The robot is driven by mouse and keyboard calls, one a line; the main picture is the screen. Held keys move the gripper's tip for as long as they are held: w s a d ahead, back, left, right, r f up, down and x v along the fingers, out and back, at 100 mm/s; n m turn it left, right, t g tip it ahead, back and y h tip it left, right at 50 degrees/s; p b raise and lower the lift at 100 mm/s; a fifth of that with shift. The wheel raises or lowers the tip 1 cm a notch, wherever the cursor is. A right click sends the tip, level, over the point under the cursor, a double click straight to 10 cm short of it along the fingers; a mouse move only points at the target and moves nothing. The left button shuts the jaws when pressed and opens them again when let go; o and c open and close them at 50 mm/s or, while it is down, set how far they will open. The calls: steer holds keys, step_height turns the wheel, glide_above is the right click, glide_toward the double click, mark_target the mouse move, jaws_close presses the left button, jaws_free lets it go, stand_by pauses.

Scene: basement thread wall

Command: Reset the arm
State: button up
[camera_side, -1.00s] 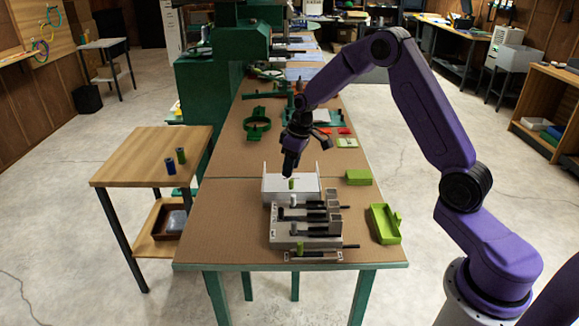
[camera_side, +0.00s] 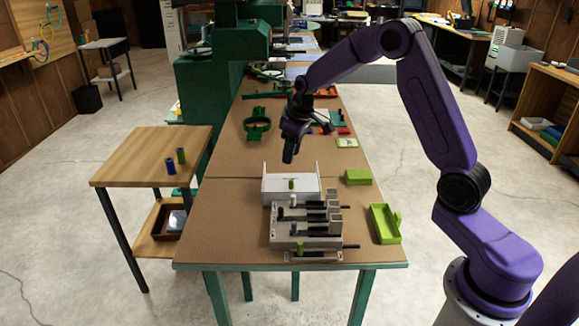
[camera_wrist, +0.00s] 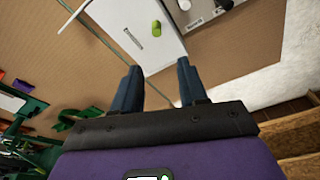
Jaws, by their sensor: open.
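My gripper (camera_side: 289,150) hangs over the table behind the white tray, pointing down. In the wrist view its two dark blue fingers (camera_wrist: 158,90) are apart with nothing between them, so it is open and empty. The white tray (camera_side: 272,191) stands on the table with a small green cylinder (camera_side: 291,184) at it. The tray (camera_wrist: 155,52) and the green cylinder (camera_wrist: 157,27) also show ahead of the fingers in the wrist view.
A grey fixture (camera_side: 285,228) with black rods stands in front of the tray. Green boxes (camera_side: 358,177) (camera_side: 384,224) lie to its right. A green ring-shaped part (camera_side: 257,126) is at the back left. A side table (camera_side: 130,168) holds two small cylinders.

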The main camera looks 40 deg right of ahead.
steer(key=s+a+r+n+g, duration=0.1)
steer(key=s+a+r+n, duration=0.15)
steer(key=s+a, duration=0.55)
steer(key=s+a+r+n, duration=0.25)
steer(key=s+a, duration=0.45)
steer(key=s, duration=0.4)
steer(key=s+d+r+n, duration=0.1)
steer(key=s+d+n, duration=0.2)
steer(key=s, duration=1.8)
steer(key=shift+d+g, duration=0.2)
steer(key=shift+g, duration=0.2)
